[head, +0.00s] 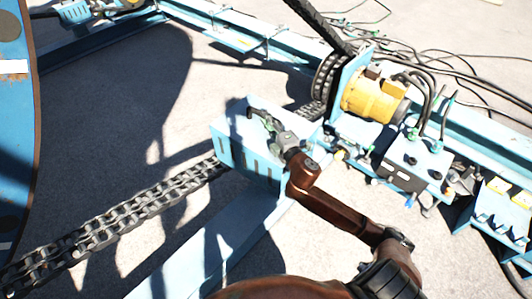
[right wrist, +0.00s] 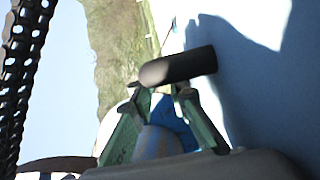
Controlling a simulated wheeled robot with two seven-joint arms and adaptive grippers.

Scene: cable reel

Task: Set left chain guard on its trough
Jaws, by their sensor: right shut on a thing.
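The chain guard, a light blue slotted box (head: 245,158), sits over the chain (head: 120,215) near the middle of the head view. My right gripper (head: 270,122) is at the guard's top and shut on its black handle. In the right wrist view the dark round handle (right wrist: 180,68) lies at the green fingertips of my right gripper (right wrist: 166,92). The trough is hidden under the guard, so I cannot tell whether the guard touches it. My left gripper is not in view.
A yellow motor (head: 372,97) stands right of the guard, beside a sprocket (head: 325,78) carrying the chain. A blue frame beam (head: 215,240) runs below the guard. A large blue reel (head: 15,120) stands at far left. Cables (head: 455,62) lie at upper right.

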